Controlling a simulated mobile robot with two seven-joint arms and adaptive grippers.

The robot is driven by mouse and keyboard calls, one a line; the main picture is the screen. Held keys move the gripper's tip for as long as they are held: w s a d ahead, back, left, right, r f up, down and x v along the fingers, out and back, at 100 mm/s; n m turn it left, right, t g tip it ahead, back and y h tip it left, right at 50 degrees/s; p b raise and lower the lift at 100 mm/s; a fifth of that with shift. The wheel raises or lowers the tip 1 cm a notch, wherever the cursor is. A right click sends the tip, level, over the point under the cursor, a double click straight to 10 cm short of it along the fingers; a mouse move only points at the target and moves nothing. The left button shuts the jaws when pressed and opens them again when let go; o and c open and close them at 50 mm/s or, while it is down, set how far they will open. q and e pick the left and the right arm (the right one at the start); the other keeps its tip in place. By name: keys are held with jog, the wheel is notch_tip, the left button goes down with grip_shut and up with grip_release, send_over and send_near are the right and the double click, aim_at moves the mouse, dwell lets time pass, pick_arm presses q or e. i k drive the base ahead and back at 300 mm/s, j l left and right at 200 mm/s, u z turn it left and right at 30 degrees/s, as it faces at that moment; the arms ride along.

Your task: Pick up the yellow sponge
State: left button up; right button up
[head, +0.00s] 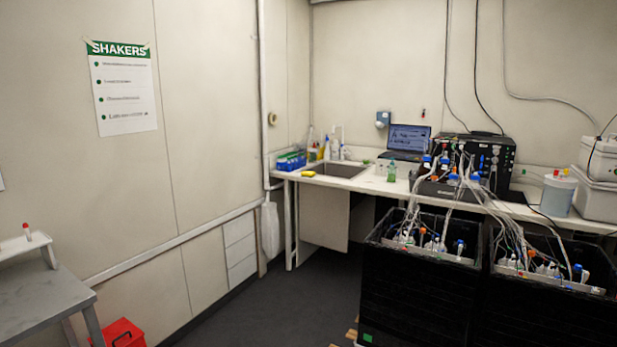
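The yellow sponge (308,174) is small and lies on the white counter (291,176) at the left front edge of the sink (340,170). It sits just to the right of a blue box (291,161) and appears clear of it. The sponge is far off, across the room. Neither of my grippers shows in the head view, and nothing is touching the sponge.
Two black shaker bins (415,292) full of bottles and tubes stand at the right, in front of the counter. A grey table (40,303) and a red box (124,334) are at the lower left. Dark floor (285,305) is open between them.

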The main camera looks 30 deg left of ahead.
aim_at(306, 174)
jog(key=i+j+u, duration=0.95)
jog(key=i+u, duration=0.15)
jog(key=i, duration=0.15)
jog(key=i+j+u, duration=0.1)
jog(key=i+u, duration=0.25)
jog(key=i, duration=1.25)
jog(key=i+z, duration=0.3)
jog(key=i, duration=0.15)
jog(key=i+j+z, duration=0.15)
jog(key=i+z, duration=0.15)
jog(key=i, duration=0.15)
jog(key=i+j+z, duration=0.3)
jog(key=i, duration=0.15)
jog(key=l, duration=0.05)
